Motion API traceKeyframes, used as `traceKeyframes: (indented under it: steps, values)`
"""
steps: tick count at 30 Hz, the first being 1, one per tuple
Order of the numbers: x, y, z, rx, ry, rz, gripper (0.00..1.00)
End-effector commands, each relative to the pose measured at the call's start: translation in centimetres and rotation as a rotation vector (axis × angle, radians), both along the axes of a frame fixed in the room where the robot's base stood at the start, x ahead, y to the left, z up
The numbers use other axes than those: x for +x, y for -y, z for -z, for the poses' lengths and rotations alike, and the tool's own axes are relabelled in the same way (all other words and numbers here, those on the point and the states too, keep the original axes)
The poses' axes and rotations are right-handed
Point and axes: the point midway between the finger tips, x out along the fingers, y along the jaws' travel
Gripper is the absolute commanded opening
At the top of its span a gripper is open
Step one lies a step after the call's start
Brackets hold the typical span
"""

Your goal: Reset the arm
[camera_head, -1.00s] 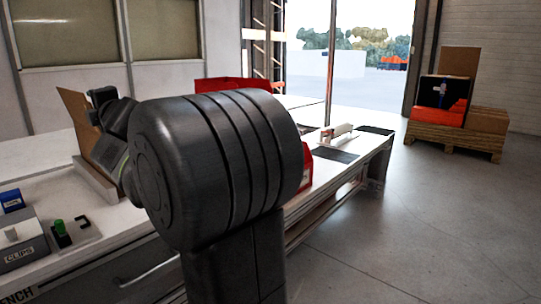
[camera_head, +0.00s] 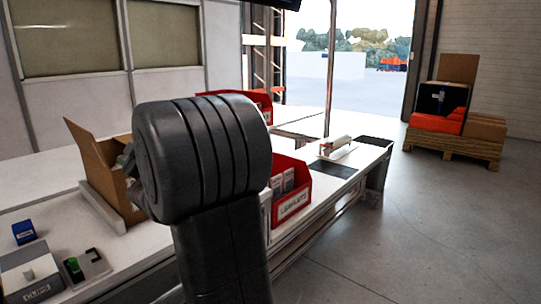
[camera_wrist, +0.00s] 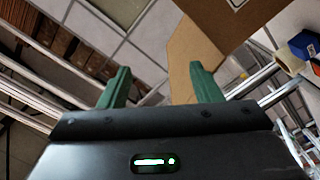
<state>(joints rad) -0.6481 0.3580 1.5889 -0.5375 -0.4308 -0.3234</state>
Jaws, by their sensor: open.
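In the wrist view my gripper (camera_wrist: 160,88) shows two green fingers spread well apart with nothing between them. Beyond the fingers are brown cardboard and a pale panelled surface. In the head view my dark arm stands in the middle and hides part of the workbench (camera_head: 340,172). The gripper itself is mostly hidden behind the arm there. An open cardboard box (camera_head: 95,165) stands on the bench just left of the arm; I cannot tell whether they touch.
A red bin (camera_head: 293,208) with boxes inside stands right of my arm, and another red bin (camera_head: 262,97) is behind it. A blue box (camera_head: 24,232) and a grey clips box (camera_head: 30,275) are at front left.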

Motion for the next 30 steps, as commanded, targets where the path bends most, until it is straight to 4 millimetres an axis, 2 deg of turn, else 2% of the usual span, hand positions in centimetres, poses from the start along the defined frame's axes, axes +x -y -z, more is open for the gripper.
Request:
traceKeyframes:
  steps: [18,30]
  values:
    - [1.5,1.3,2.9,0.334,-0.395,0.002,0.58]
    - [1.7,1.4,4.0,0.411,-0.480,0.000,0.58]
